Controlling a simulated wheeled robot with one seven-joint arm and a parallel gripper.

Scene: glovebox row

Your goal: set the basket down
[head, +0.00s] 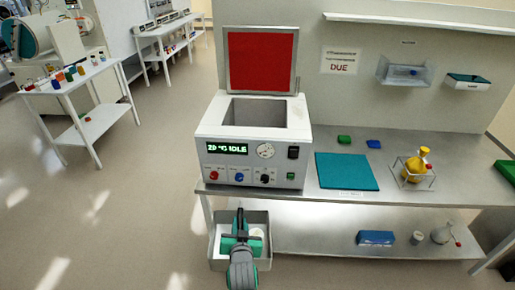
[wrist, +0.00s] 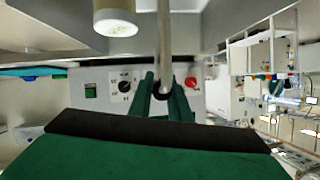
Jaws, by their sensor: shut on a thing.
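The basket (head: 219,264) is an open grey bin low in front of the bench in the head view, with white things inside. My gripper (head: 240,222) is over its middle and hides part of it. In the wrist view, which looks upside down, my green fingers (wrist: 163,100) are shut on a grey bar that seems to be the basket's handle. A white cylinder (wrist: 115,20) beside the bar seems to stand in the basket. Whether the basket touches the floor cannot be told.
A heating bath (head: 252,150) with its red-lined lid open and an IDLE display stands on the bench. A teal mat (head: 346,171) lies beside it, bare. A yellow flask (head: 418,168) sits in a wire rack. The floor to the left is clear up to a white cart (head: 98,121).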

